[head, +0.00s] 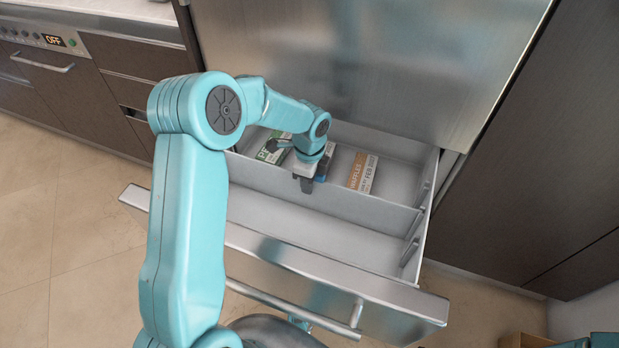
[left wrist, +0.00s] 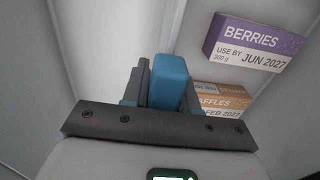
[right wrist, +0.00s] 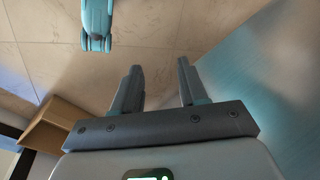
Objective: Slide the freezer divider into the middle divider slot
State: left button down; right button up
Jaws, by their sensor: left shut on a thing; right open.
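The freezer divider (head: 375,205) is a long pale grey panel standing upright across the open freezer drawer (head: 437,185), with food behind it and an empty section in front. My left gripper (head: 307,182) is at the divider's top edge near mid-length, shut on its blue grip. The blue grip (left wrist: 172,82) shows between the fingers in the left wrist view. Ribbed divider slots (head: 412,228) show on the drawer's right wall near the divider's right end. I cannot tell whether that end sits in a slot; the left end is hidden by my arm. My right gripper (right wrist: 158,85) is open and empty.
Behind the divider lie a waffles box (head: 362,172), a green-labelled box (head: 272,148) and a purple berries box (left wrist: 252,42). The steel drawer front (head: 330,285) is nearest me. The right wrist view shows floor, a brown box (right wrist: 52,125) and a steel surface (right wrist: 270,80).

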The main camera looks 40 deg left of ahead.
pick_arm(q)
jog(key=shift+f, duration=0.4)
dwell(0.5)
jog(key=c, duration=0.8)
grip_release()
notch_tip(320, 180, up, 16)
jog(key=p, duration=0.4)
jog(key=shift+r, duration=0.15)
notch_tip(320, 180, up, 22)
jog(key=p, duration=2.2)
